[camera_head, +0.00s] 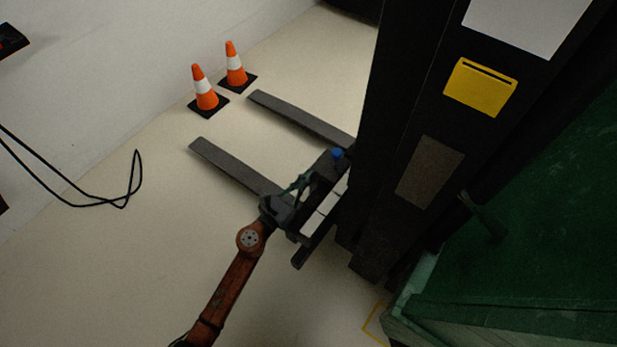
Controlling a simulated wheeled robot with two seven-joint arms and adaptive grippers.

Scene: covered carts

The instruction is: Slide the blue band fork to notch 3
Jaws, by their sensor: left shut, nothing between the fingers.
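Two dark grey forks stick out to the left from a black fork carriage (323,172): a far fork (300,118) and a near fork (235,168). A small blue piece (337,154) shows at the top of the carriage, between the two forks' roots in the picture. I cannot tell which fork it belongs to. My left gripper (303,184) is shut and empty, over the root of the near fork beside the carriage. I cannot tell whether it touches anything. The notches and their numbers are not readable, and the gripper hides part of the carriage. My right gripper is out of view.
The tall black mast (400,150) with a yellow holder (480,88) stands right of the forks. A green body (530,220) fills the right side. Two orange cones (204,88) (235,66) stand beyond the fork tips. A black cable (100,202) hangs at left. The lower-left floor is clear.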

